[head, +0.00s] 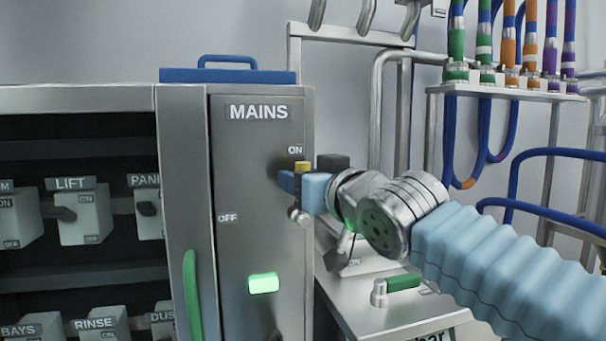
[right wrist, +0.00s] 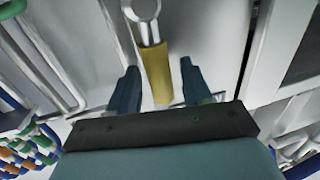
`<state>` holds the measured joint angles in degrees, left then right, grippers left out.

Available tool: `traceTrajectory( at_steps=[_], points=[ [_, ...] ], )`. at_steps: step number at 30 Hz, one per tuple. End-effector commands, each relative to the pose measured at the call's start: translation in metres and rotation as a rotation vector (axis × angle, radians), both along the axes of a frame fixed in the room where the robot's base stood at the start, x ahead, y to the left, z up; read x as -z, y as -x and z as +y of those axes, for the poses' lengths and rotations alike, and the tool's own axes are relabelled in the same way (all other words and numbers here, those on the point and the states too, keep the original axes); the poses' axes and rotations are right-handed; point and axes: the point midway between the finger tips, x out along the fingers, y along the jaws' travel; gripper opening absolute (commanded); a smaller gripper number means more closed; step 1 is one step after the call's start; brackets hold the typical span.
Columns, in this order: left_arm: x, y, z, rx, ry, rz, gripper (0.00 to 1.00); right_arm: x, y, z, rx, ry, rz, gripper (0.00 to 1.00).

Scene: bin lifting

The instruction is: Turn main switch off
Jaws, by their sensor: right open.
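The main switch is a lever with a yellow grip (head: 302,167) and a metal pivot (head: 299,215) on the grey MAINS panel (head: 255,140). The lever points up, beside the ON label (head: 295,150); the OFF label (head: 228,218) is lower left. My right gripper (head: 288,182) is at the lever, its arm coming in from the right. In the right wrist view the open jaws (right wrist: 158,68) have the yellow grip (right wrist: 156,82) between them, with gaps at both sides. A green lamp (head: 264,283) on the panel is lit. My left gripper is not in view.
A cabinet with several small labelled switches, including LIFT (head: 82,215) and RINSE (head: 100,326), is at left. A green door handle (head: 191,300) stands left of the lamp. Hoses (head: 484,130) hang at right.

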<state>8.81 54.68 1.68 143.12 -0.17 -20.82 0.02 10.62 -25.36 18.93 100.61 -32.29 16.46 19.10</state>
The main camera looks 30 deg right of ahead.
Motion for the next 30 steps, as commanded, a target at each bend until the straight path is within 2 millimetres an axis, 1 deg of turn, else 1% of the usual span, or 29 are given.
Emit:
traceTrajectory(
  at_steps=[3,11,21,30],
  points=[
    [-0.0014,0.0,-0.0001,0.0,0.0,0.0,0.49,0.0,-0.0067,-0.0003,0.0,0.0,0.0,0.49],
    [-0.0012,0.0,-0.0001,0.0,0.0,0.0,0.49,0.0003,-0.0076,-0.0001,-0.001,-0.001,-0.001,0.49],
    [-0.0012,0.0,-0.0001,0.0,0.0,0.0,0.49,0.0003,-0.0075,-0.0001,-0.001,-0.001,0.0,0.0],
    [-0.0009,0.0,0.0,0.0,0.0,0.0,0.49,0.0005,-0.0075,0.0004,-0.001,0.005,0.001,0.0]
  ],
)
